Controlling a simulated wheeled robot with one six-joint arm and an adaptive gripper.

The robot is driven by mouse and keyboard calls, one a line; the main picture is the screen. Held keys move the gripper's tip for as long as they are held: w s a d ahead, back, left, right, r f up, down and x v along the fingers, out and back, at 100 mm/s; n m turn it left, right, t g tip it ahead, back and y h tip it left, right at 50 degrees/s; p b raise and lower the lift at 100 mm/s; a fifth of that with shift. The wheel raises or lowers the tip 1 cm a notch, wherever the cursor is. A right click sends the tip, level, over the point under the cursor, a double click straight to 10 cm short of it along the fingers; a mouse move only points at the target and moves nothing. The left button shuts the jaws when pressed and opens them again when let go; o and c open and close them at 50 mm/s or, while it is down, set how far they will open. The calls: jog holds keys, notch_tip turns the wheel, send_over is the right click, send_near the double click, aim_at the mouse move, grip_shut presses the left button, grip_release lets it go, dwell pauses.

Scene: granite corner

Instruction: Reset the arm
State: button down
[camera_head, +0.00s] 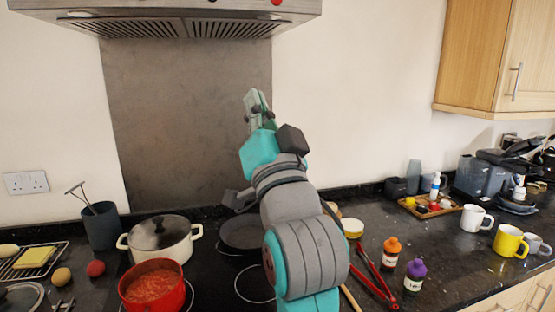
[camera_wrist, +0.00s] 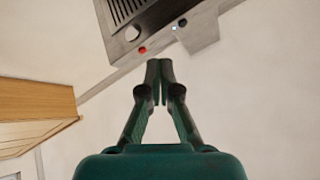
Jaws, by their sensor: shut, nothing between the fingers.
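My arm rises from the bottom middle of the head view, in front of the stove and counter. My gripper (camera_head: 257,101) points up, below the range hood and in front of the grey back panel. In the wrist view my gripper (camera_wrist: 159,68) shows its two fingertips together with nothing between them. The range hood (camera_wrist: 150,25) appears beyond the fingertips there, and a wooden cabinet (camera_wrist: 35,115) shows at the left.
A white pot (camera_head: 160,240), a red pot of sauce (camera_head: 153,288) and a dark pan (camera_head: 243,234) stand around my arm. The range hood (camera_head: 170,15) hangs overhead. Mugs (camera_head: 475,218) stand at the far right.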

jog(key=s+d+f+g+h, duration=0.1)
jog(key=d+f, duration=0.2)
jog(key=f, duration=0.8)
jog(key=s+d+f+n+g+h, duration=0.1)
jog(key=d+f, duration=0.1)
jog(key=f, duration=0.9)
jog(key=s+d+f+g+h, duration=0.1)
jog(key=d+f, duration=0.2)
jog(key=f, duration=0.7)
jog(key=s+d+f+g+h, duration=0.1)
jog(key=s+d+f, duration=0.15)
jog(key=f, duration=0.25)
jog(key=s+d+f, duration=0.2)
jog(key=s+f, duration=0.2)
jog(key=f, duration=0.2)
jog(key=s+d+f+g+h, duration=0.1)
jog(key=s+d+f, duration=0.2)
jog(key=s+f, duration=0.4)
jog(key=s+d+f+g+h, duration=0.1)
jog(key=s+d+f, duration=0.3)
jog(key=s, duration=0.5)
jog(key=s+d+f+g+h, duration=0.1)
jog(key=s, duration=0.8)
jog(key=s+d+f+n+g+h, duration=0.1)
jog(key=s+g, duration=0.1)
jog(key=s, duration=0.7)
jog(key=shift+s+f, duration=0.3)
jog(key=shift+f, duration=0.1)
